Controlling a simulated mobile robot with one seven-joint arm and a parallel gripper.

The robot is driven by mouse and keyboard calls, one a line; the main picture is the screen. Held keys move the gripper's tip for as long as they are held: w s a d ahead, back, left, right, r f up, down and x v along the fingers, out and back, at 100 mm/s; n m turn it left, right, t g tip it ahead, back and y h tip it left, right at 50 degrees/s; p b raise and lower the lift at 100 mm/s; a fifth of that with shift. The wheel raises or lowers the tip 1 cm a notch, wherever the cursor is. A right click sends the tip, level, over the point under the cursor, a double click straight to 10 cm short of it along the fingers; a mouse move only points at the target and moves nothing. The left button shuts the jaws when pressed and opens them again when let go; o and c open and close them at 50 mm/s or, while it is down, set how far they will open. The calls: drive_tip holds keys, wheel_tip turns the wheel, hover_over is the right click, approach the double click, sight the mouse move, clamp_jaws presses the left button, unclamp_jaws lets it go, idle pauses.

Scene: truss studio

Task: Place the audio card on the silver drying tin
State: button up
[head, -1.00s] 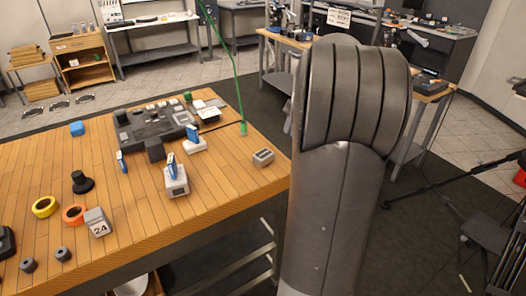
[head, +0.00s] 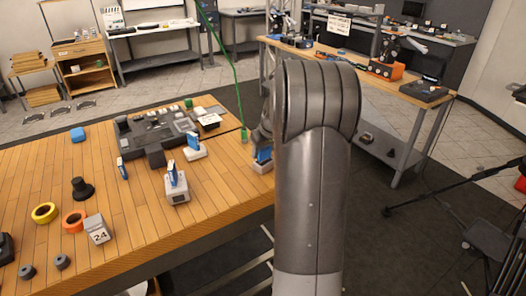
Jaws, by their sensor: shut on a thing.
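A blue audio card (head: 264,154) is upright at the top of a small silver-grey tin (head: 261,167) near the right edge of the wooden table. My gripper (head: 263,145) is shut on the card from above. My own arm covers part of the gripper and the right side of the tin. I cannot tell whether the card rests on the tin or is held just above it.
On the table (head: 140,215), other blue cards stand in two white holders, the front one (head: 176,190) and the back one (head: 194,152). Another blue card (head: 122,168) leans by a dark device (head: 155,130).

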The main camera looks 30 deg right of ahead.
drive_tip(key=shift+f, duration=0.25)
drive_tip(key=o, duration=1)
drive_tip(key=v, duration=1.2)
drive_tip(key=s+a+r, duration=0.4)
drive_tip(key=a, duration=0.5)
drive_tip(key=shift+t, duration=0.6)
drive_tip(key=s+a, duration=0.6)
drive_tip(key=s, duration=0.1)
drive_tip(key=s+a+f, duration=0.1)
drive_tip(key=s+a, duration=0.5)
drive_tip(key=s, duration=0.2)
drive_tip(key=s+a+f, duration=0.1)
drive_tip(key=s+a, duration=0.5)
drive_tip(key=s, duration=0.1)
drive_tip(key=shift+s+a+f, duration=0.1)
drive_tip(key=shift+s+a, duration=0.15)
drive_tip(key=shift+s, duration=0.1)
